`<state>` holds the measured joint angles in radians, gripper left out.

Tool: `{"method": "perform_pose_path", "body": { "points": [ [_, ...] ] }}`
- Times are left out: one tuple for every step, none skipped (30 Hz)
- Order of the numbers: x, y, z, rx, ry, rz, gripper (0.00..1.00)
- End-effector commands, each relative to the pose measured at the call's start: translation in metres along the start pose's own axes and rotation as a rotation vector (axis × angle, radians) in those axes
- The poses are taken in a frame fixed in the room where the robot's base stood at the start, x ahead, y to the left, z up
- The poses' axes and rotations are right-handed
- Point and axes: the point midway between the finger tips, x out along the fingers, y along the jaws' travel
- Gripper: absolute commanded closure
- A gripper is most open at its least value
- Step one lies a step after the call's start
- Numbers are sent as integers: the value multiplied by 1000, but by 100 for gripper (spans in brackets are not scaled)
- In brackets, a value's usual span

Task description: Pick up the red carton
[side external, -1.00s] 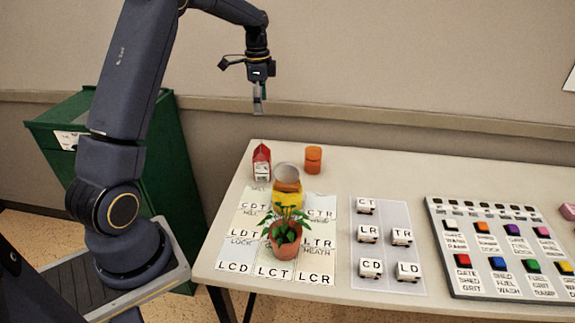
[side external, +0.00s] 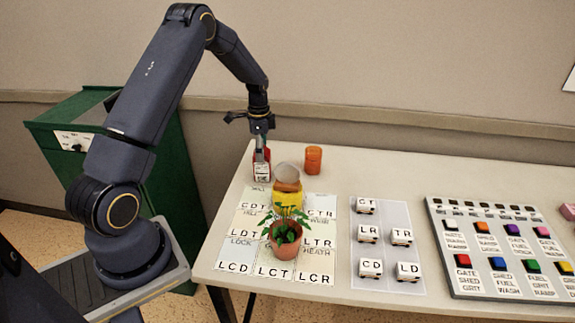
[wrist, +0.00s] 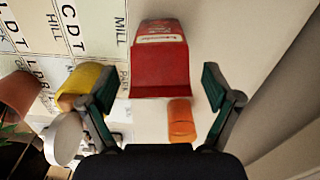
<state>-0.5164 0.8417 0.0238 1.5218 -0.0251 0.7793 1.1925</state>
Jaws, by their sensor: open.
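The red carton (side external: 262,170) stands upright near the back left edge of the table, partly hidden by my gripper in the side view. In the wrist view the red carton (wrist: 160,65) lies ahead, between the lines of my two fingers. My gripper (side external: 262,158) points down at the carton's top. In the wrist view my gripper (wrist: 160,85) is open, with a finger on either side. I cannot tell whether a finger touches the carton.
A yellow jar (side external: 286,193) stands close by on the carton's right, with an orange canister (side external: 313,159) behind it. A potted plant (side external: 286,236) stands on the lettered map sheet (side external: 233,252). Lettered blocks (side external: 370,268) and a button panel (side external: 500,250) are farther right.

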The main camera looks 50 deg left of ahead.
Motion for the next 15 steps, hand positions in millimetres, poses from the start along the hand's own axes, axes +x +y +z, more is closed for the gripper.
{"method": "perform_pose_path", "body": {
  "points": [
    [7, 0, 0, 0, -1, 2, 11],
    [9, 0, 0, 0, -1, 1, 11],
    [12, 0, 0, 0, 0, 0, 11],
    [13, 0, 0, 0, 0, -1, 11],
    [13, 0, 0, 0, 1, -1, 11],
    [14, 0, 0, 0, 1, -1, 11],
    [14, 0, 0, 0, 1, -2, 11],
    [14, 0, 0, 0, 1, -2, 11],
    [13, 0, 0, 0, 1, -2, 11],
    [13, 0, 0, 0, 1, -2, 11],
    [13, 0, 0, 0, 1, -1, 14],
    [13, 0, 0, 0, 1, -1, 18],
    [13, 0, 0, 0, 1, -1, 21],
    [13, 0, 0, 0, 1, -1, 24],
    [13, 0, 0, 0, 1, -1, 28]
  ]
}}
